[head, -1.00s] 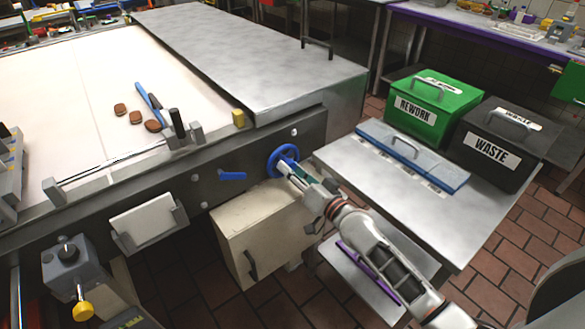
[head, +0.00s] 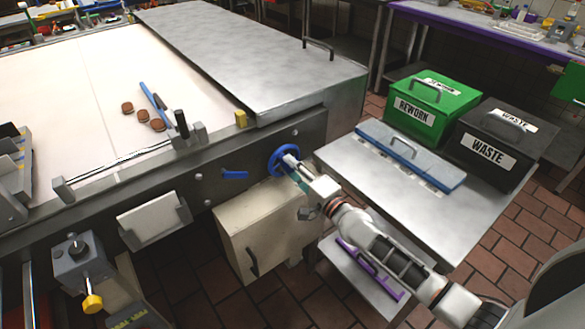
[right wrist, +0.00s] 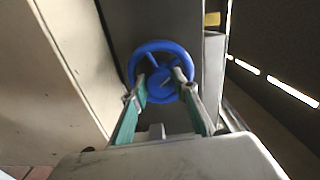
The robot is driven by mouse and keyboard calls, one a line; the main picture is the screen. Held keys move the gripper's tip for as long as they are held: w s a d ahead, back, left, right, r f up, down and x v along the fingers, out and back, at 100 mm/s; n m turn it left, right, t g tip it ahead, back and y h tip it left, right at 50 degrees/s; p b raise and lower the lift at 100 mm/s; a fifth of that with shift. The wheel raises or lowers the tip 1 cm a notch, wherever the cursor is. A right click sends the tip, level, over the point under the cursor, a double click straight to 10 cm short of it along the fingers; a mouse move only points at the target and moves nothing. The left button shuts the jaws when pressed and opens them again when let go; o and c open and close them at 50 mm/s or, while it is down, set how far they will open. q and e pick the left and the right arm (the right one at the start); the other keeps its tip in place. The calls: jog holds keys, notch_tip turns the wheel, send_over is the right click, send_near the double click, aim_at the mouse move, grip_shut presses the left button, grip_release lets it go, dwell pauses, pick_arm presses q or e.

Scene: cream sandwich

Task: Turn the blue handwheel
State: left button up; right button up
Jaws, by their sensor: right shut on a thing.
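The blue handwheel (head: 274,164) sits on the dark front face of the machine, near its right corner. In the right wrist view the handwheel (right wrist: 152,47) faces the camera, with its rim, spokes and hub showing. My right gripper (head: 291,164) reaches it from the lower right. In the right wrist view the two green-padded fingers of the right gripper (right wrist: 162,88) are shut on the handwheel, their tips on either side of its hub. The fingers hide part of the wheel's lower rim. My left gripper is not in view.
A blue lever (head: 235,175) is left of the wheel. A beige cabinet (head: 262,225) stands below.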

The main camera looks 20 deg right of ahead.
jog(key=m, duration=1.3)
jog(key=shift+r+b, duration=0.1)
jog(key=shift+b, duration=0.2)
dwell(0.4)
jog(key=o, duration=1.1)
jog(key=v, duration=1.2)
